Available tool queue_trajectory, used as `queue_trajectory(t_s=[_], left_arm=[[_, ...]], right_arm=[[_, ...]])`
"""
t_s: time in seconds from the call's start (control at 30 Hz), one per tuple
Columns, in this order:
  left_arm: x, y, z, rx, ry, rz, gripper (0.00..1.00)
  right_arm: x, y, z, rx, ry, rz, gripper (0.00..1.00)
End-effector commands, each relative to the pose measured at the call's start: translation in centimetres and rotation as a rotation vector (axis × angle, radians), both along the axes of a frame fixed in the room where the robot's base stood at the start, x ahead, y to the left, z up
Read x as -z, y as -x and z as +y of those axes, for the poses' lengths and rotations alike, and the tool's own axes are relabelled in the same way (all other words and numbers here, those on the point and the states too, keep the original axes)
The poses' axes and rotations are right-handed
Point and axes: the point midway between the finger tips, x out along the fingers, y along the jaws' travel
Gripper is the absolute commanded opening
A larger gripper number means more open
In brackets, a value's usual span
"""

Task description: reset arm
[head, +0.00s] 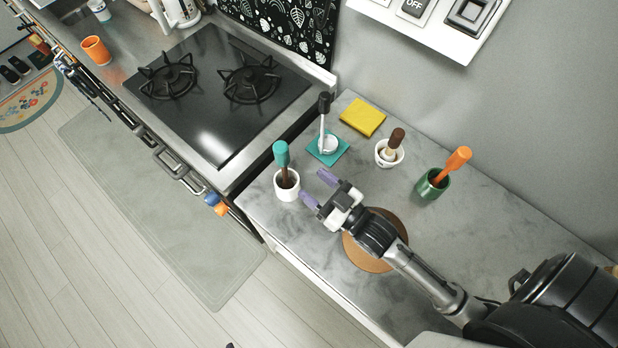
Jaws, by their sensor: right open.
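My right arm comes in from the lower right over the marble counter (285,232). My right gripper (318,188) is open and empty, with purple fingertips. It is just right of a white cup (287,191) that holds a teal-handled tool (282,155), apart from it as far as I can tell. The gripper's wrist is above a round brown board (360,255) and hides part of it. My left gripper is not in view.
Behind the gripper stand a black-handled tool (324,105) on a teal square (337,152), a yellow pad (363,117), a white cup (380,158) with a brown-handled tool and a green cup (425,188) with an orange-handled tool (458,160). A cooktop (215,120) lies left.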

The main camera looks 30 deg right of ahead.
Motion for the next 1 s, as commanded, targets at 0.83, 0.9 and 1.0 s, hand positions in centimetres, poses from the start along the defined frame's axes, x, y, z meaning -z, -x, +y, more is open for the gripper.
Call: queue_trajectory(t_s=[0.83,0.9,1.0], left_arm=[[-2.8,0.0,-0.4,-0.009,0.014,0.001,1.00],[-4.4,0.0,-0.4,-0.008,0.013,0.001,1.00],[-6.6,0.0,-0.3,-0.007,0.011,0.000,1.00]], right_arm=[[-0.4,0.8,-0.5,0.039,0.048,0.185,0.58],[-0.4,1.6,-0.8,0.062,0.081,0.307,0.58],[-0.1,3.4,-1.4,0.090,0.133,0.506,0.58]])
